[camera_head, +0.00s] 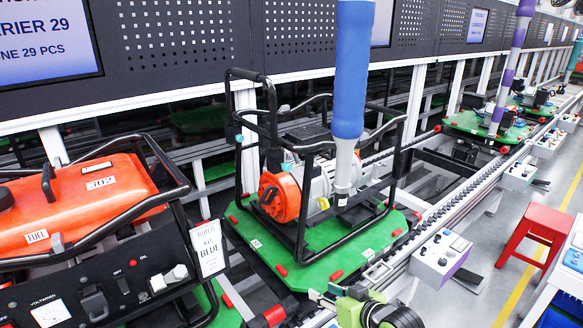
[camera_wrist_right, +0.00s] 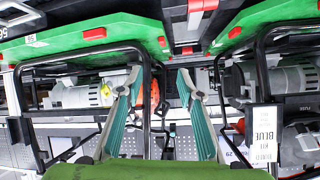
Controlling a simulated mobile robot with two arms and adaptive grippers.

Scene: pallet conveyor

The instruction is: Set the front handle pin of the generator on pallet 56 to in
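The generator (camera_head: 300,165), with a black tube frame and orange end cover, stands on a green pallet (camera_head: 325,268) in the middle. A small teal part (camera_head: 238,139) shows on its left upright; I cannot tell whether it is the front handle pin, nor its setting. The pallet also shows at the upper left in the right wrist view (camera_wrist_right: 60,40), its tag small and upside down. My right gripper (camera_head: 325,294) is low in front of the pallet's front edge. In the wrist view its teal-padded fingers (camera_wrist_right: 160,78) are apart, with no object clearly gripped. My left gripper is not in view.
An orange-tanked generator (camera_head: 90,200) with a "Build kit blue" card (camera_head: 208,248) stands at left. A control box (camera_head: 440,258) and red stool (camera_head: 535,235) are at right. Floor beyond is clear.

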